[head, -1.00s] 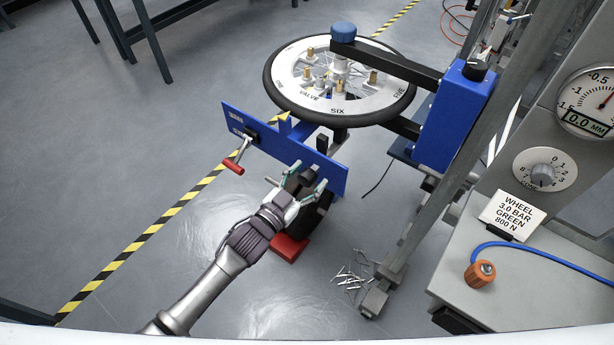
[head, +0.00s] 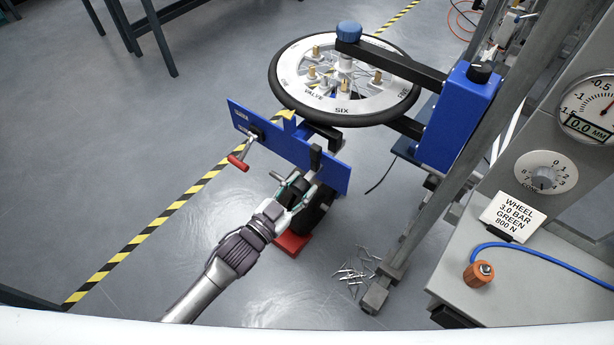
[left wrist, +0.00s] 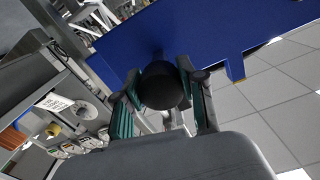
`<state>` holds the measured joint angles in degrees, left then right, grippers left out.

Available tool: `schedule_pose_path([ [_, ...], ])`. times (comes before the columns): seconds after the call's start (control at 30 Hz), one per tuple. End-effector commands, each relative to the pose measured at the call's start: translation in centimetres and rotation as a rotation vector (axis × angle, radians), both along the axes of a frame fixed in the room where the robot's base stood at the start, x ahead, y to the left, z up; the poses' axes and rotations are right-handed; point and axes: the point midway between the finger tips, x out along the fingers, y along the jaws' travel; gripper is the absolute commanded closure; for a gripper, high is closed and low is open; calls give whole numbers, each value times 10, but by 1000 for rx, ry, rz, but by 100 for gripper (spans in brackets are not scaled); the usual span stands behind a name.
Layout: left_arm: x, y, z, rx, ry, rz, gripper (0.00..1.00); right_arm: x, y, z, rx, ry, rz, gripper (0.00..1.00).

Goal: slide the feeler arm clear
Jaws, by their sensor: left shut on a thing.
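My left gripper (head: 296,188) is shut on a round black knob (left wrist: 160,88). In the left wrist view the knob sits between the two green-padded fingers, in front of the blue plate (left wrist: 165,40). In the head view the blue plate (head: 268,140) stands in front of the spoked wheel (head: 345,82), and a short black post (head: 316,158) shows at its right part, just beyond the knob. I take the knob and post as parts of the feeler arm; how they join is partly hidden by my fingers. My right gripper is not in view.
A black stand on a red base (head: 291,243) is beside my gripper. Loose spokes (head: 352,274) lie on the floor. A grey console (head: 520,270) stands at the right. The floor at left is open.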

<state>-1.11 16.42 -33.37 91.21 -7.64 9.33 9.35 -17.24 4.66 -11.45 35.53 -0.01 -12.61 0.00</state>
Motion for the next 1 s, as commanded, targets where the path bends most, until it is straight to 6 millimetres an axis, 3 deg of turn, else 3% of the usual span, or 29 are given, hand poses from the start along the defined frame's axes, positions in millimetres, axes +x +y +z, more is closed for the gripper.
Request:
schedule_pose_path([
  [0.2,-2,1,-3,2,3,-1,100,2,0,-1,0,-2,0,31],
  [0.23,-2,1,-3,2,3,-1,57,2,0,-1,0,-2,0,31],
  [0.37,-1,0,-3,2,3,0,35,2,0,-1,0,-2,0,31],
  [0.73,-4,2,-2,1,2,-1,34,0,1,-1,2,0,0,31],
  [1.0,-42,29,-3,4,4,-1,34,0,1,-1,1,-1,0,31],
])
